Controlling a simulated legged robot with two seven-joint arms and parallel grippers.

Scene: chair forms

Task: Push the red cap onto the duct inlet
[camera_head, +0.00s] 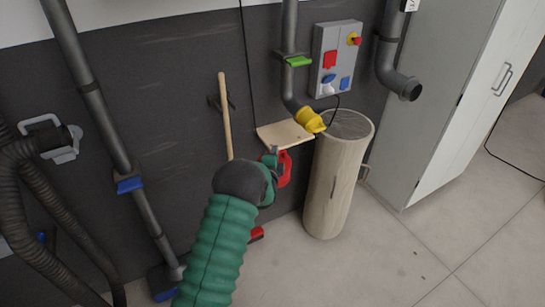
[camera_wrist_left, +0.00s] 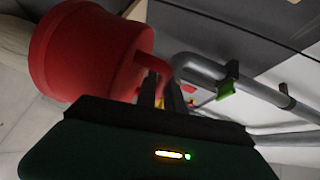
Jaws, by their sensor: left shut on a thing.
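My left gripper (camera_head: 273,158) is shut on the handle of the red cap (camera_head: 285,169), in the middle of the head view. In the left wrist view the red cap (camera_wrist_left: 85,50) is a large round cup at the upper left, its handle between my fingers (camera_wrist_left: 165,92). A grey duct with an open, downturned end (camera_head: 410,90) hangs at the upper right of the head view. The cap is well apart from it, lower and to the left. Another grey duct (camera_head: 289,80) has a yellow end piece (camera_head: 309,119). My right gripper is not in view.
A beige cylinder (camera_head: 337,180) stands below the yellow end piece, beside a small wooden shelf (camera_head: 284,135). A control box (camera_head: 336,60) is on the wall. A grey cabinet (camera_head: 440,100) stands at the right. The floor at the lower right is clear.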

